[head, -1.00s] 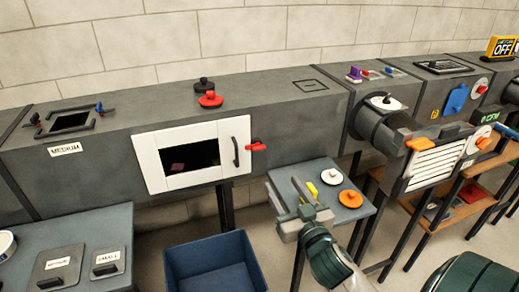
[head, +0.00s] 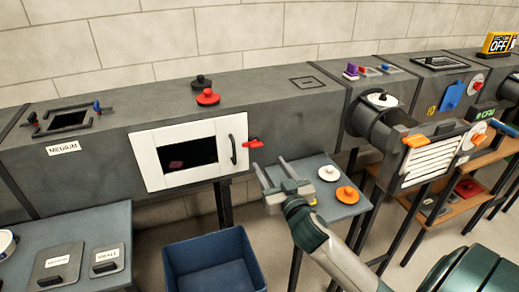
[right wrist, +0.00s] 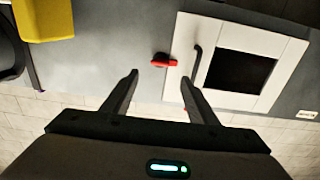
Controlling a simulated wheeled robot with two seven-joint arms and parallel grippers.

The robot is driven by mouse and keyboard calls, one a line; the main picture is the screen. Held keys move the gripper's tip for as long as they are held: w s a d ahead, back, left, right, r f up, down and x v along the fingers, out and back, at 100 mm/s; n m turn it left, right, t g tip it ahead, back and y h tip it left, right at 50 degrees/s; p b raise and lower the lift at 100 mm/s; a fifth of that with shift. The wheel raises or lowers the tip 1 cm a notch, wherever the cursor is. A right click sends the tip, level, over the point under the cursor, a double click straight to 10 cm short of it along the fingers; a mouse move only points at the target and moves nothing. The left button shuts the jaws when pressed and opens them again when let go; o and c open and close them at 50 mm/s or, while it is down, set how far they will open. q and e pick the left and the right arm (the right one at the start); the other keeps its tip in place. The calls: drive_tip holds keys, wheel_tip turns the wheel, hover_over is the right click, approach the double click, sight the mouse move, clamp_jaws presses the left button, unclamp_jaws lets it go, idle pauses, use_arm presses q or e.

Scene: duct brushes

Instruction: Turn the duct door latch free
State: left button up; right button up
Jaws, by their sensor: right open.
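The white duct door (head: 146,160) with a window and a black handle (head: 233,149) is closed on the front of the grey duct. The red latch (head: 254,143) sits at the door's right edge and lies roughly sideways. In the right wrist view the red latch (right wrist: 160,60) shows beyond and between my fingertips, with the white door (right wrist: 186,45) to its right. My right gripper (head: 268,170) is open and empty, below and to the right of the latch and apart from it. It also shows in the right wrist view (right wrist: 158,80). My left gripper is out of view.
A small table (head: 315,168) with a white knobbed disc (head: 328,173) and an orange one (head: 347,194) stands right of my gripper. A blue bin (head: 210,234) stands below the door. Red and black knobs (head: 207,97) sit on the duct top.

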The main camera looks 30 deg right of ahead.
sight(257, 146)
drive_tip(key=x, duration=0.8)
drive_tip(key=shift+w, duration=0.2)
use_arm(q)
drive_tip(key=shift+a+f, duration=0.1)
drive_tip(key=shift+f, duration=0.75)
use_arm(e)
drive_tip(key=shift+w+d, duration=0.1)
drive_tip(key=shift+w, duration=0.45)
drive_tip(key=c, duration=1.1)
use_arm(q)
drive_tip(key=shift+p, duration=0.3)
use_arm(e)
drive_tip(key=shift+o, duration=0.2)
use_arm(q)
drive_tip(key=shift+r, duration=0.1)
